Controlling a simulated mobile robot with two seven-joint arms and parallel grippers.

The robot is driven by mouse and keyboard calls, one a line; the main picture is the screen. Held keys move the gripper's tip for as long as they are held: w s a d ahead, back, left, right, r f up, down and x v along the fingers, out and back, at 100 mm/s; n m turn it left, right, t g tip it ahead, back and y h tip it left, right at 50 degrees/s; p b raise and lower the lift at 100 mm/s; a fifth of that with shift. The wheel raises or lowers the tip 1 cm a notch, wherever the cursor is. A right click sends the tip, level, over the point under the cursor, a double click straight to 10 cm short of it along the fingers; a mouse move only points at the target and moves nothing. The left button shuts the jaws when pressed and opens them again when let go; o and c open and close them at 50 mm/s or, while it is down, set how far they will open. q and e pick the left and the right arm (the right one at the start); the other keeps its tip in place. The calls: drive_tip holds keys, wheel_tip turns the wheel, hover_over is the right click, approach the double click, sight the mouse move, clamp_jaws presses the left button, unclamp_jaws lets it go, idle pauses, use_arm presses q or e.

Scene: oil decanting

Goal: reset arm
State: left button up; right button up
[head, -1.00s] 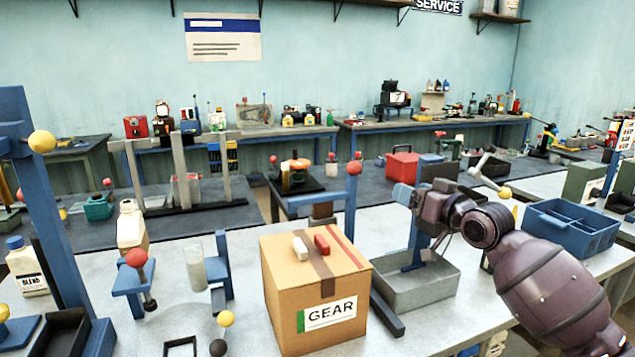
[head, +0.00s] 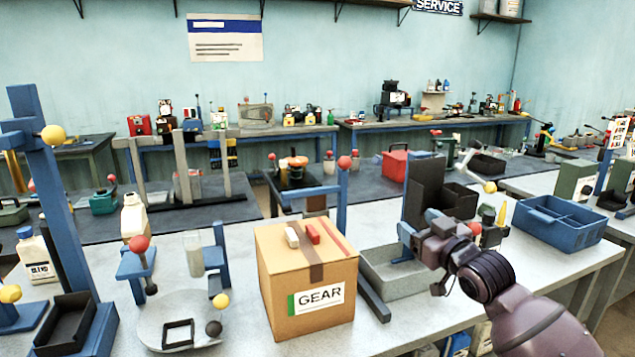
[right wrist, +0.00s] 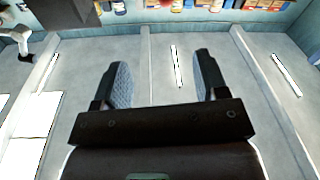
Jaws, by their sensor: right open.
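My right gripper (head: 414,234) is in the middle right of the head view, its arm coming in from the lower right. It is in front of or over the grey metal tray (head: 378,268); the exact height is hard to tell. In the right wrist view the gripper (right wrist: 161,62) shows two padded fingers standing well apart with nothing between them. My left gripper is not in the head view.
The cardboard box (head: 308,290) marked GEAR stands left of the grey tray, with a red and a white block on top. A blue divided bin (head: 556,228) sits to the right. Dark bins (head: 424,190) stand behind the arm. Blue posts with coloured balls crowd the left.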

drive_tip(key=s+d+f+m+h, duration=0.1)
drive_tip(key=s+f+h, duration=0.1)
drive_tip(key=s+f, duration=0.35)
drive_tip(key=s+d+f+h, duration=0.1)
drive_tip(key=s+f, duration=0.2)
drive_tip(key=f, duration=0.5)
drive_tip(key=s+d+f+m+g+h, duration=0.2)
drive_tip(key=s+f+g, duration=0.1)
drive_tip(key=s+f, duration=0.9)
drive_tip(key=s+d+f+m+g+h, duration=0.2)
drive_tip(key=s+d+f+g+h, duration=0.1)
drive_tip(key=s+f, duration=1)
drive_tip(key=s, duration=0.5)
drive_tip(key=shift+m, duration=0.4)
